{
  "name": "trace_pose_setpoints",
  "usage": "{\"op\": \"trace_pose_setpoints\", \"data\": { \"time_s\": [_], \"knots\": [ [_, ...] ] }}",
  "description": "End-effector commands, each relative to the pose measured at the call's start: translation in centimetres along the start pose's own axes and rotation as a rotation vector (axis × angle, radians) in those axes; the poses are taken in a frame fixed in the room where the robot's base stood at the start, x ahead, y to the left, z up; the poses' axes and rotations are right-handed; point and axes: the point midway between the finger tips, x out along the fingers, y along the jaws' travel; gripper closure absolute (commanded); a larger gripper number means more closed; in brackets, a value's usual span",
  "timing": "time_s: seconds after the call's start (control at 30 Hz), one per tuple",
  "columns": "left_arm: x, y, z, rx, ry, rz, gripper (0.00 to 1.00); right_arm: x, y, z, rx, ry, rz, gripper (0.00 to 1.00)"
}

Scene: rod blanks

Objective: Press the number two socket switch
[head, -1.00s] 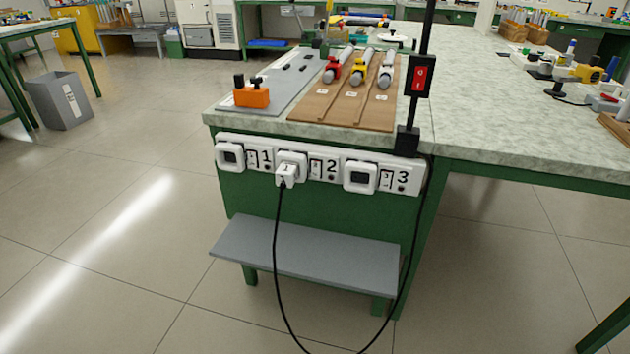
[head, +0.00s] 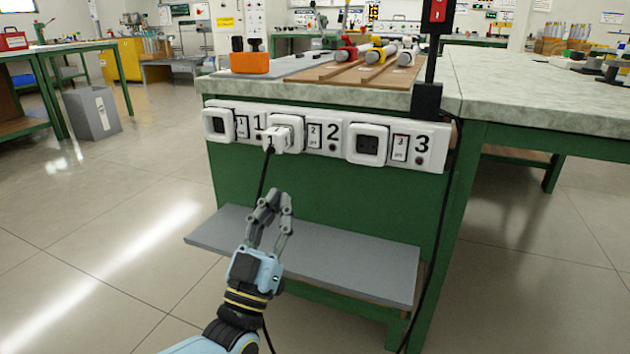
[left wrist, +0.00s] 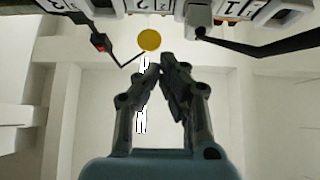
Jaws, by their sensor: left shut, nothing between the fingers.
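The white socket strip (head: 275,127) runs along the green front of the bench, with sockets numbered 1, 2 and 3. The number two switch (head: 314,135) is a small rocker just left of the printed 2, with a dark round lamp (head: 333,147) below the digit. A white plug (head: 279,141) with a black cord sits in the socket left of that switch. My left gripper (head: 275,195) is shut and empty, pointing up, below the strip and apart from it. In the left wrist view its fingertips (left wrist: 165,62) are close together. My right gripper is not in view.
A grey shelf (head: 310,258) juts out below the strip, behind my left gripper. The black cord (head: 264,175) hangs from the plug close to the gripper. A black post with a red switch (head: 438,11) stands at the bench corner.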

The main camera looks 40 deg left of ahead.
Motion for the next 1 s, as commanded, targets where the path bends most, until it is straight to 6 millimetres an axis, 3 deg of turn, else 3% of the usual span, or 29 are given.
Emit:
{"op": "trace_pose_setpoints", "data": {
  "time_s": [0.1, 0.57, 0.77, 1.0],
  "knots": [
    [-0.4, 0.0, 1.0, 0.001, -0.002, 0.002, 1.00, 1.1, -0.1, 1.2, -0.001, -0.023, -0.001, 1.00],
    [0.1, 0.1, 0.9, 0.001, -0.001, 0.002, 1.00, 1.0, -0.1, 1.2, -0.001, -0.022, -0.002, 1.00],
    [2.9, 0.1, 1.0, 0.000, 0.001, 0.002, 1.00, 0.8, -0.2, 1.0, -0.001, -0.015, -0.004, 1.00],
    [8.1, 0.1, 1.1, 0.000, 0.000, 0.002, 1.00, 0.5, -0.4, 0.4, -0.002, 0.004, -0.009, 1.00]
  ]
}}
